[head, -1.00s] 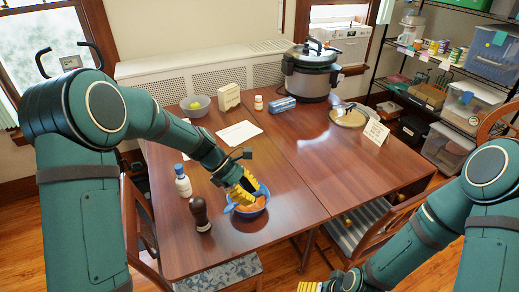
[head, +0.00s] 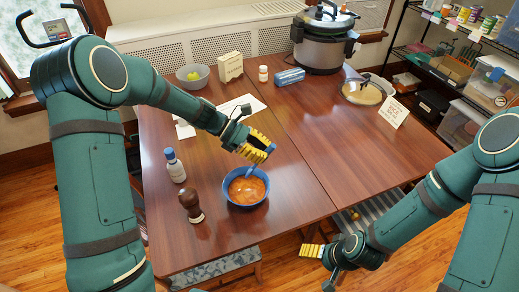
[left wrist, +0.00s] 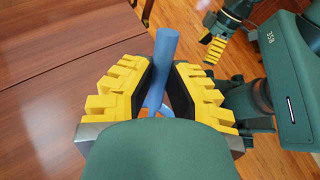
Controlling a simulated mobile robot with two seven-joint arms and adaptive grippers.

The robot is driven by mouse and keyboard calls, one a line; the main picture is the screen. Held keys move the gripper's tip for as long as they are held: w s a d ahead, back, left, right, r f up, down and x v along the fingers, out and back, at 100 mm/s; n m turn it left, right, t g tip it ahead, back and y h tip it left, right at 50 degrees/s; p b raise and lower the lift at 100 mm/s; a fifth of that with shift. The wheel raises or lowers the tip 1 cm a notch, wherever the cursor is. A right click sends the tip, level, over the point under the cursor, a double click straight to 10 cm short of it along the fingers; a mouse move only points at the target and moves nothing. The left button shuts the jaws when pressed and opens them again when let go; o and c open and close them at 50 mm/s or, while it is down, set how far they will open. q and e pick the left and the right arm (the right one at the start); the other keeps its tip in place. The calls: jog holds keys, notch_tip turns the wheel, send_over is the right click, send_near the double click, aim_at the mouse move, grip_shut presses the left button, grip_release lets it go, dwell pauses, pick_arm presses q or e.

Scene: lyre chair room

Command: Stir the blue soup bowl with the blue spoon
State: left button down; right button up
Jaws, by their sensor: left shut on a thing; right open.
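The blue bowl (head: 228,196) stands upright near the table's front edge and holds orange soup (head: 247,189). My left gripper (head: 257,149) is above and just behind the bowl, shut on the blue spoon (head: 250,172). The spoon slants down from the fingers to the bowl's far side; I cannot tell whether its tip touches the soup. In the left wrist view, the spoon's thick handle (left wrist: 163,62) stands between the yellow fingers. My right gripper (head: 312,251) is open and empty, beyond the table's front right edge; it also shows in the left wrist view (left wrist: 215,48).
A dark pepper mill (head: 190,205) and a white bottle (head: 175,166) stand left of the bowl. A grey bowl (head: 193,78), a large cooker (head: 322,40), a pan (head: 362,92) and a sign card (head: 394,112) stand farther back. The table's middle right is clear.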

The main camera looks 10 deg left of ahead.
aim_at(251, 167)
pick_arm(q)
jog(key=shift+d+f+b, duration=0.45)
jog(key=shift+f+b, duration=0.05)
jog(key=shift+f, duration=0.2)
jog(key=shift+a+f+b, duration=0.35)
jog(key=shift+f+b, duration=0.35)
jog(key=shift+f, duration=0.6)
jog(key=shift+a+f+b, duration=0.35)
jog(key=shift+f+b, duration=0.3)
jog(key=shift+f, duration=0.7)
jog(key=shift+a+f+b, duration=0.35)
jog(key=shift+f+b, duration=0.35)
jog(key=shift+f, duration=0.6)
